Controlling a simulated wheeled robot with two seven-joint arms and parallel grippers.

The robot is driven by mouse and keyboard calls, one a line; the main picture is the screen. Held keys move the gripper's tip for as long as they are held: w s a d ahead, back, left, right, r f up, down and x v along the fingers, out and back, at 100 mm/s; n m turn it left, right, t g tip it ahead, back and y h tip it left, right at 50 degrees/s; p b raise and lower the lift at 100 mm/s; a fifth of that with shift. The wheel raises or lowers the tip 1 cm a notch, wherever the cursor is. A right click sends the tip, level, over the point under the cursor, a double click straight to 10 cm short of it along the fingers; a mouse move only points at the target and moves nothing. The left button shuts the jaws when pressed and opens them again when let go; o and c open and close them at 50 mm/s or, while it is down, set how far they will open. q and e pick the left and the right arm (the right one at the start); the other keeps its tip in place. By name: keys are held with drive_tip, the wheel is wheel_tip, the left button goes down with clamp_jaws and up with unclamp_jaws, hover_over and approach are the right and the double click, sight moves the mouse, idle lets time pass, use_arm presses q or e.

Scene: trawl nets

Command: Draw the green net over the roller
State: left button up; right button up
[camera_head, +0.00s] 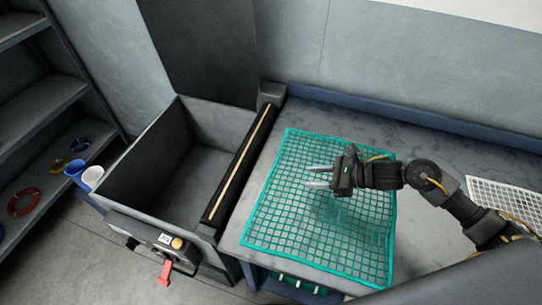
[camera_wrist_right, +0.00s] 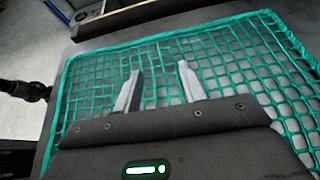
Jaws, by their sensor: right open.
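The green net (camera_head: 280,215) lies spread on the grey table, its left edge close to the roller. The roller (camera_head: 240,165) is a dark bar with a pale stripe along the table's left edge, beside an open bin. My right gripper (camera_head: 318,177) is open and empty over the upper middle of the net, its fingers pointing left toward the roller. In the right wrist view the two fingers (camera_wrist_right: 160,88) are apart with net mesh (camera_wrist_right: 225,60) behind and between them. I cannot tell whether they touch the net. My left gripper does not show clearly.
A grey bin (camera_head: 150,170) stands left of the roller, with a control panel and red lever (camera_head: 165,272) at its front. A white net (camera_head: 505,200) lies at the right.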

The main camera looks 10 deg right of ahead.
drive_tip(key=shift+w, duration=0.15)
drive_tip(key=shift+s+a+r, duration=0.2)
drive_tip(key=shift+s, duration=0.2)
drive_tip(key=shift+s+a+r, duration=0.15)
drive_tip(key=shift+s, duration=0.2)
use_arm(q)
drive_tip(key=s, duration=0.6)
use_arm(e)
drive_tip(key=shift+w+a+f, duration=0.25)
drive_tip(key=shift+w, duration=0.1)
drive_tip(key=shift+w+a+f, duration=0.85)
drive_tip(key=shift+w+a, duration=0.05)
drive_tip(key=shift+w, duration=0.25)
drive_tip(key=shift+x, duration=1.15)
drive_tip(key=b+x, duration=0.2)
drive_tip(key=b, duration=0.1)
drive_tip(key=shift+a+f, duration=0.35)
drive_tip(key=shift+w+a, duration=0.2)
drive_tip(key=shift+a, duration=0.1)
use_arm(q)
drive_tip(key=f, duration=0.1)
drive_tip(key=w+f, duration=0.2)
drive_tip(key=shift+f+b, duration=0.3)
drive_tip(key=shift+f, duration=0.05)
use_arm(e)
drive_tip(key=shift+a, duration=0.1)
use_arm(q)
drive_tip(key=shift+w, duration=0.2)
